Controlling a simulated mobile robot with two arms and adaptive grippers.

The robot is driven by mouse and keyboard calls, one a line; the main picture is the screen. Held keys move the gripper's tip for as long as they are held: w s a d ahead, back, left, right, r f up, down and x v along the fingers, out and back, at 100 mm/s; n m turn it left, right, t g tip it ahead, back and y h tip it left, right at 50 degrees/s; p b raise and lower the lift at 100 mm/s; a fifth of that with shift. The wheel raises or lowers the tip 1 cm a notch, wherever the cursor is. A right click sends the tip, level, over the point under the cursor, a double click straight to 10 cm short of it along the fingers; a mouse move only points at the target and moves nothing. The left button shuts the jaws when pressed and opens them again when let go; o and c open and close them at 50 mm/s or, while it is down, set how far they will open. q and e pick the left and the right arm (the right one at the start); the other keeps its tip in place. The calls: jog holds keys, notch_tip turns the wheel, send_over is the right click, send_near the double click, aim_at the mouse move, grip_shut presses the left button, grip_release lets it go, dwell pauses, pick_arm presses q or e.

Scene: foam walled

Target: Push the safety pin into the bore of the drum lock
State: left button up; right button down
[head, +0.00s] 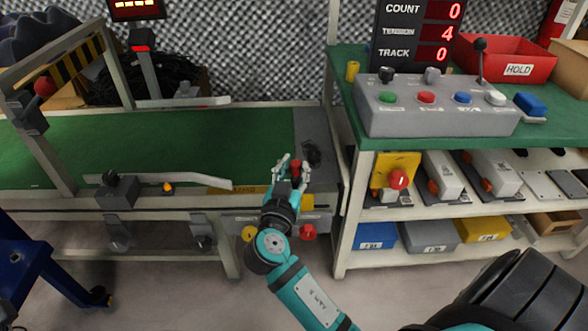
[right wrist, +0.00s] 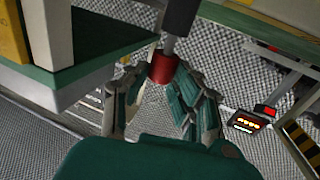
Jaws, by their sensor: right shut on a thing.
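My right gripper (head: 292,166) reaches over the end of the green conveyor and is shut on a red-headed pin (head: 296,169). In the right wrist view the red head (right wrist: 163,68) sits between the fingertips of the right gripper (right wrist: 160,80), with a grey shank running up from it. The shank meets or passes in front of a dark cylindrical part (right wrist: 181,16); I cannot tell whether it is inside a bore. A dark part (head: 312,153) lies just right of the fingers in the head view; I cannot tell whether it is the drum lock. My left gripper is out of view.
The green conveyor (head: 150,140) has raised guide rails (head: 170,179). A red knob (head: 308,232) is on its front. At right, a shelf unit carries a control box (head: 435,110) with buttons and a lever, a red HOLD bin (head: 505,55) and several small bins below.

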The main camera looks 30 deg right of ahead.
jog(key=shift+f+b, duration=0.3)
jog(key=shift+f, duration=0.1)
jog(key=c, duration=1)
grip_release()
jog(key=shift+r, duration=0.1)
jog(key=v, duration=1.2)
jog(key=shift+s, duration=0.1)
